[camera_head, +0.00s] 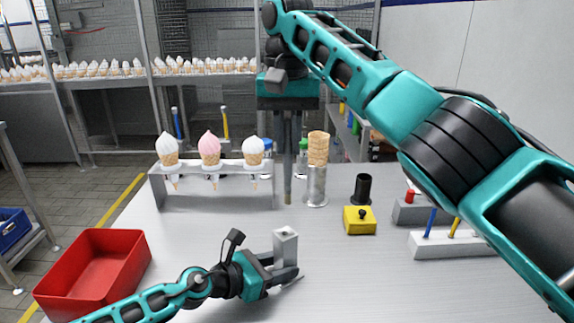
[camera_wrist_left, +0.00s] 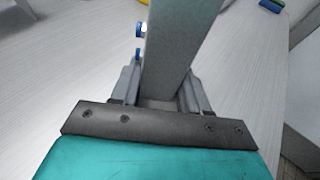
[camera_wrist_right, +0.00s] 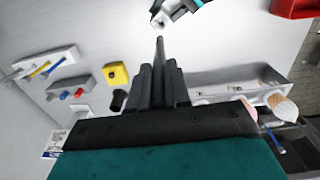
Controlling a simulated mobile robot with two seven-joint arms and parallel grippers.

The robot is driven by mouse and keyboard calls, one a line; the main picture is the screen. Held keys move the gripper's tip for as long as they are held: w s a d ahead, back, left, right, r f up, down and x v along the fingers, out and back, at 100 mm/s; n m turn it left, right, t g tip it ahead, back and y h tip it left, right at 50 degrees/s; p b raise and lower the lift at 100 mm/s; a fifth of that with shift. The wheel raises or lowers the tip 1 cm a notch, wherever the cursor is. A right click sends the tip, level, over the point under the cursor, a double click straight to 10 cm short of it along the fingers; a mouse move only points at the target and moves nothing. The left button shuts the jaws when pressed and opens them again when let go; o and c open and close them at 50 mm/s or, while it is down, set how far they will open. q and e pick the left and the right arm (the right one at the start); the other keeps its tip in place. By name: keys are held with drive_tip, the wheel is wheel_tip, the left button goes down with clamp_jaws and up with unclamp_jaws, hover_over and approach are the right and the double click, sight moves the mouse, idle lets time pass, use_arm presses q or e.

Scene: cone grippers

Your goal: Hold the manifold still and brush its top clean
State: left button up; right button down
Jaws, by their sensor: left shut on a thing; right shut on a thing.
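The manifold (camera_head: 286,248) is a grey upright block on the table's front middle. It also fills the middle of the left wrist view (camera_wrist_left: 176,50). My left gripper (camera_head: 285,276) is shut on its lower part, with fingers on both sides. My right gripper (camera_head: 288,145) points down from above and is shut on a thin dark brush (camera_head: 288,188) with a tan tip. The brush hangs behind and above the manifold, apart from it. In the right wrist view the brush (camera_wrist_right: 161,60) points toward the manifold's top (camera_wrist_right: 159,20), which has a small dark hole.
A rack with ice cream cones (camera_head: 210,162) stands behind left. A metal cup holds an empty cone (camera_head: 318,150). A yellow box (camera_head: 360,220), black cup (camera_head: 362,188) and grey tool blocks (camera_head: 450,244) are at right. A red bin (camera_head: 95,268) is at left.

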drive_tip(key=shift+r, duration=0.1)
idle(0.5)
drive_tip(key=shift+s+a+r, duration=0.2)
drive_tip(key=shift+s+r, duration=0.05)
drive_tip(key=shift+s, duration=0.05)
drive_tip(key=shift+s+a+f, duration=0.15)
drive_tip(key=shift+s+f, duration=0.05)
drive_tip(key=shift+s, duration=0.3)
drive_tip(key=shift+s+a+f, duration=0.15)
drive_tip(key=shift+s+f, duration=0.05)
drive_tip(key=shift+s, duration=0.3)
drive_tip(key=shift+f, duration=2.45)
drive_tip(key=shift+f, duration=0.6)
drive_tip(key=shift+d, duration=0.1)
drive_tip(key=shift+w+d+r, duration=0.15)
drive_tip(key=shift+w+d, duration=0.5)
drive_tip(key=shift+d, duration=0.2)
drive_tip(key=shift+a, duration=0.1)
